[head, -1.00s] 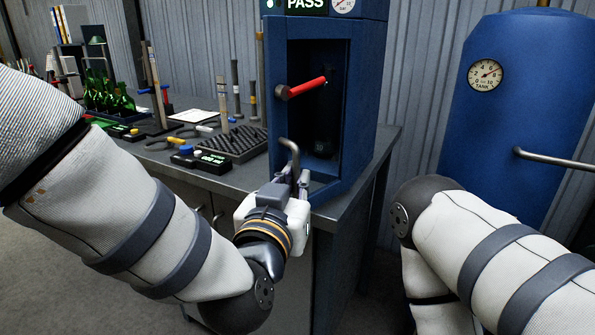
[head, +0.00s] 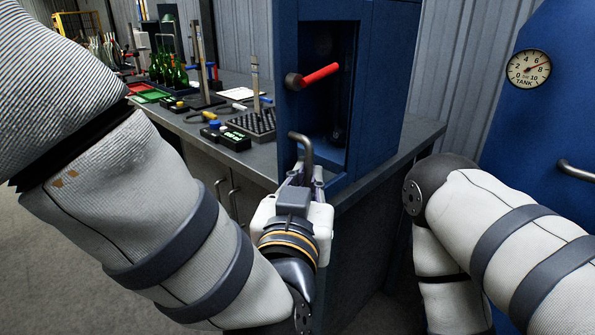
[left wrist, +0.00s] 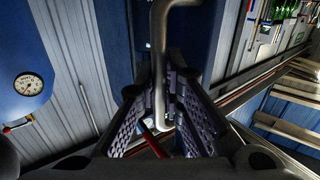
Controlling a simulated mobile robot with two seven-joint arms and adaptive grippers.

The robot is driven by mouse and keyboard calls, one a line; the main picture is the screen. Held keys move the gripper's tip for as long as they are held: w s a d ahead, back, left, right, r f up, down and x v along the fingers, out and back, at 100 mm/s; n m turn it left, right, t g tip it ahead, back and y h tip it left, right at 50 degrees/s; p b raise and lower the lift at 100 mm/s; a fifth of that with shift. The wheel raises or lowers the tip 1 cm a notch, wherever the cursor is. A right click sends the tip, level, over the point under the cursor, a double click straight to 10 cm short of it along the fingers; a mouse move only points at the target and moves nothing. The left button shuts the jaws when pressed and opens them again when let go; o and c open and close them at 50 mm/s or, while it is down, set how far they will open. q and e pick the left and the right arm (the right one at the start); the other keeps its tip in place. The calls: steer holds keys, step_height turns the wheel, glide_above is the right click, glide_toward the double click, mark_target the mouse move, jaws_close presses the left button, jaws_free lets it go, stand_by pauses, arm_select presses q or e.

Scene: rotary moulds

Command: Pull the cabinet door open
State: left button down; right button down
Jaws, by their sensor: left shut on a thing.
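The blue cabinet (head: 385,100) stands on the bench, with a dark recess in its front and a red-handled lever (head: 315,76) there. A bent grey handle (head: 304,146) is at the lower left of the recess. My left gripper (head: 305,178) is shut on this handle, and its fingers hide the lower part. In the left wrist view the handle (left wrist: 159,45) runs down between the two ridged fingers (left wrist: 162,115). I cannot tell whether a clear door covers the recess. My right arm shows at the right, but its gripper is out of view.
The bench (head: 270,160) carries a pegged block (head: 255,125), a small green-display device (head: 232,138) and green bottles (head: 170,68). A blue tank with a gauge (head: 528,68) stands at the right. Floor at lower left is clear.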

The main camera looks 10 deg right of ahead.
arm_select(q)
steer(key=shift+d+r, duration=0.1)
steer(key=shift+r, duration=0.05)
stand_by(0.4)
steer(key=c, duration=1.7)
jaws_free()
steer(key=shift+d, duration=0.1)
steer(key=v, duration=1.2)
